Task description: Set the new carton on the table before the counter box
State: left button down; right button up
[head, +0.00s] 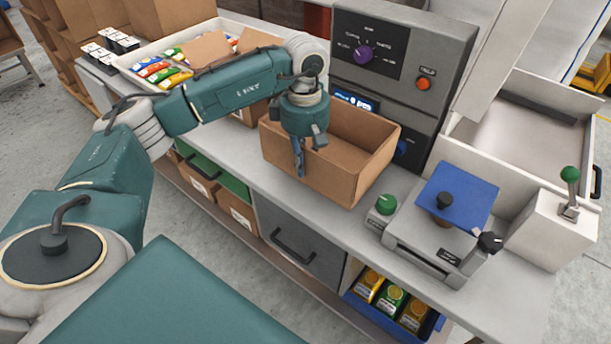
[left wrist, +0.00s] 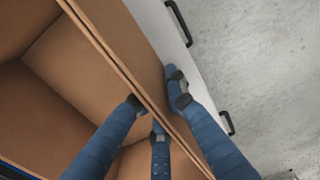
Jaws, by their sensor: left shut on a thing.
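The new carton (head: 341,174) is an open, empty brown cardboard box on the table (head: 333,216), in front of the grey counter box (head: 411,68) with its purple knob. My left gripper (head: 298,168) points down at the carton's near left wall and is shut on it. In the left wrist view, fingers of my left gripper (left wrist: 158,104) lie on both sides of the carton wall (left wrist: 118,68), some inside and one outside. The carton's underside is hidden, so I cannot tell whether it touches the table. My right gripper is not in view.
A white tray (head: 127,66) with colourful packets and a brown carton stands at the left. A grey device with a blue plate (head: 457,196) and green knob stands right of the carton. Drawers and bins (head: 299,247) lie below the table edge.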

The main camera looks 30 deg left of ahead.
aim_at(305, 184)
pick_arm(q)
jog(key=shift+s+f, duration=0.1)
jog(key=shift+f, duration=0.6)
notch_tip(305, 184, down, 4)
jog(key=shift+r+p, duration=0.25)
jog(key=shift+p, duration=0.25)
jog(key=shift+f, duration=0.5)
jog(key=c, duration=1.8)
grip_release()
jog(key=shift+o, duration=0.2)
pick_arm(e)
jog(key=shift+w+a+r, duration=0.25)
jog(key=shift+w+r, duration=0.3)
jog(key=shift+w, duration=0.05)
pick_arm(q)
jog(key=shift+r, duration=0.15)
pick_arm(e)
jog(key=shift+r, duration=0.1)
